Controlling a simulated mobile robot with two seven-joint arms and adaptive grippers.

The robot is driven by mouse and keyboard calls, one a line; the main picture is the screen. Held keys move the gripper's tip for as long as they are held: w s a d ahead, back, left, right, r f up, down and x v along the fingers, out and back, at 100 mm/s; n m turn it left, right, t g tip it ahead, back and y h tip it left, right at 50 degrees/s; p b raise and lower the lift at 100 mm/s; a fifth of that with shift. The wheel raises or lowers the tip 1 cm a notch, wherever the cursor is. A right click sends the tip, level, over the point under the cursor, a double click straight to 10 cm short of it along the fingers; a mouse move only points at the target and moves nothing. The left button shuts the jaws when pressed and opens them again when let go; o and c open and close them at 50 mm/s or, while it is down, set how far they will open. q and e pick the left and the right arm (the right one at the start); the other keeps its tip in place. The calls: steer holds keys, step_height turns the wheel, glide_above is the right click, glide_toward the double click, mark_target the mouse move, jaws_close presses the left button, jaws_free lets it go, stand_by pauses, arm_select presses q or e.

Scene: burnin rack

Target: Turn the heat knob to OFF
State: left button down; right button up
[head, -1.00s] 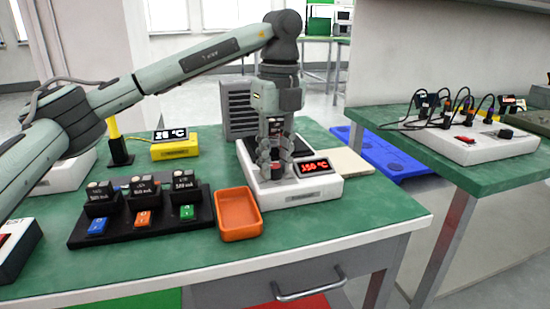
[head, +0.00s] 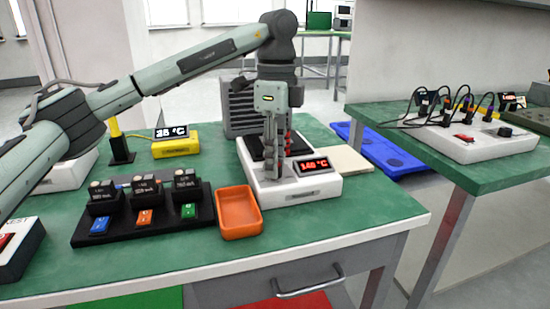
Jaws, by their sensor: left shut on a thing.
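The hot plate (head: 295,193) is a white box with a dark top plate on the green table. Its red lit display (head: 314,166) reads about 148 °C. My left gripper (head: 272,176) points down over the front of the hot plate, left of the display. It is shut, with its fingers around the spot where the heat knob sits. The knob is hidden behind the fingers, so its setting cannot be read. My right gripper is not in view.
An orange tray (head: 238,232) stands just left of the hot plate. A black rack (head: 150,222) with several dark modules is further left. A yellow thermometer box (head: 176,149) stands behind. A second table (head: 460,172) is at right.

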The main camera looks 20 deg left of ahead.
arm_select(q)
steer(key=shift+r, duration=0.1)
stand_by(0.4)
steer(key=c, duration=1.2)
jaws_free()
steer(key=r, duration=1.2)
steer(key=shift+w, duration=0.3)
steer(key=shift+s+f, duration=0.1)
